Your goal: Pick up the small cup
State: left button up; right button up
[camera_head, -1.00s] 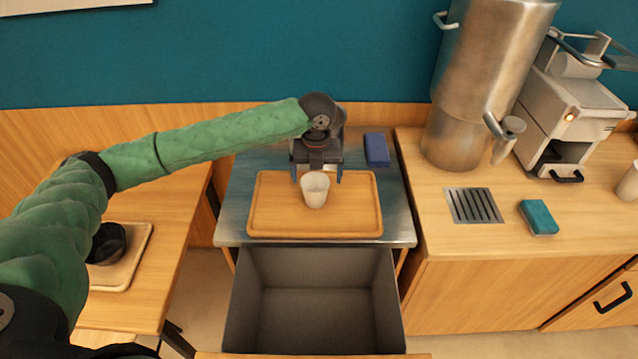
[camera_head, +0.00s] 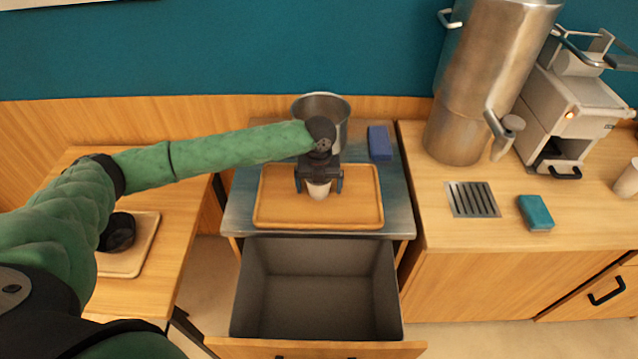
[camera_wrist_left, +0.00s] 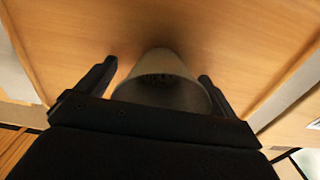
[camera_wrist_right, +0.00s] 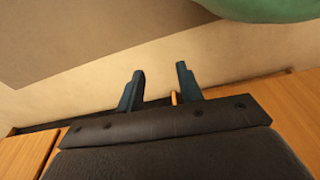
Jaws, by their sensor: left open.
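The small cup (camera_head: 318,191) is white and stands on the wooden tray (camera_head: 365,215) in the middle of the head view. My left gripper (camera_head: 319,186) is over it, with one open finger on each side of the cup. In the left wrist view the cup (camera_wrist_left: 163,85) lies between the two fingers of the left gripper (camera_wrist_left: 155,85), with gaps visible on both sides. My right gripper (camera_wrist_right: 160,85) shows only in its own wrist view, with its fingers apart and nothing between them.
A metal pot (camera_head: 322,107) stands behind the tray, with a blue box (camera_head: 380,143) to its right. An open grey drawer (camera_head: 316,285) is below the tray. A large steel urn (camera_head: 465,110) and a coffee machine (camera_head: 575,115) stand on the right counter. A dark bowl (camera_head: 118,232) sits at left.

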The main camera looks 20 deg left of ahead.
pick_arm(q)
jog(key=c, duration=1.1)
pick_arm(e)
jog(key=shift+d, duration=0.1)
pick_arm(q)
jog(key=shift+c, duration=0.4)
jog(key=shift+r, duration=0.1)
pick_arm(e)
jog(key=shift+r, duration=0.1)
pick_arm(q)
jog(key=shift+r, duration=0.15)
jog(key=shift+r+p, duration=0.95)
jog(key=shift+p, duration=0.2)
notch_tip(320, 180, up, 2)
jog(key=shift+r+p, duration=0.15)
jog(key=shift+p, duration=0.95)
jog(key=w+d+r+p, duration=0.3)
jog(key=d+r+p, duration=0.2)
jog(key=d, duration=0.6)
jog(key=shift+d+r, duration=0.15)
jog(key=shift+r, duration=0.45)
pick_arm(e)
jog(key=s+d+f, duration=0.2)
jog(key=s, duration=0.7)
jog(key=s+d+f+g, duration=0.1)
jog(key=s+d+f, duration=0.2)
jog(key=s, duration=0.7)
